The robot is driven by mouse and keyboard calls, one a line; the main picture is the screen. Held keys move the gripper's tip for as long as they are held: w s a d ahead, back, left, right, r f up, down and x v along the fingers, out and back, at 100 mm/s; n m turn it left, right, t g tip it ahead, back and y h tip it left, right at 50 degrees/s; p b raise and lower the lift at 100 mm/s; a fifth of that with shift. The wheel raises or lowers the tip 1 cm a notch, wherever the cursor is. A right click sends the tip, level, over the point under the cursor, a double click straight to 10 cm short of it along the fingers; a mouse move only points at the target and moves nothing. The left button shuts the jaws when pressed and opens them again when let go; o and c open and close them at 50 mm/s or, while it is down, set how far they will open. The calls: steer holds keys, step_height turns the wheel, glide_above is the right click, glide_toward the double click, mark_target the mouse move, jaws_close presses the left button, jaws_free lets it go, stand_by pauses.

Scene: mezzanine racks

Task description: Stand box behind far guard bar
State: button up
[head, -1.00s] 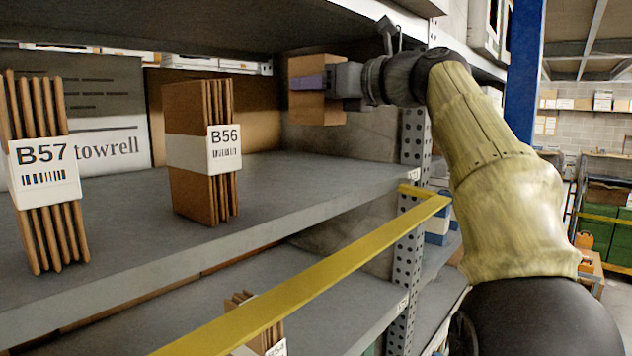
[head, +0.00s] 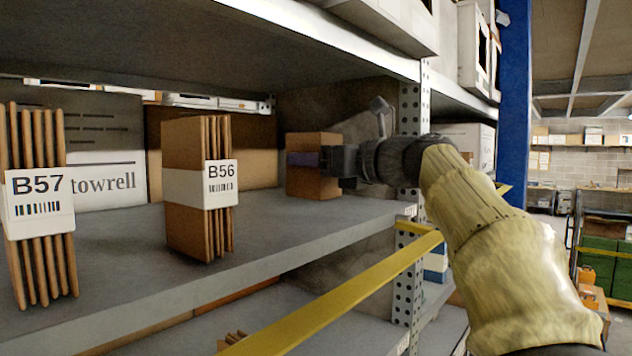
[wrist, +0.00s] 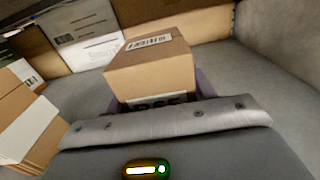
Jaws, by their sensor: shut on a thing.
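A small brown cardboard box (head: 315,186) is upright at the right end of the upper shelf, beside B56. My gripper (head: 305,159) comes from the right and is shut on it, with a purple finger across its near side. In the wrist view the box (wrist: 150,68) sits between the purple fingers, with a label on its top. Its base is at or just above the shelf surface; I cannot tell if it touches. A yellow guard bar (head: 350,293) slants across the front, nearer to me than the box.
The grey upper shelf (head: 290,228) holds flat-carton bundles labelled B57 (head: 40,205) and B56 (head: 190,185). A perforated post (head: 408,285) stands at its right end, and a shelf hangs overhead. Shelf between B56 and the box is bare. A "towrell" box (head: 95,150) stands behind.

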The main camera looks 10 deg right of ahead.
mark_target(317, 180)
steer(key=shift+f, duration=1.85)
steer(key=shift+f, duration=0.15)
steer(key=o, duration=1.1)
steer(key=shift+s+d, duration=0.1)
steer(key=b+v, duration=0.5)
steer(key=v, duration=0.7)
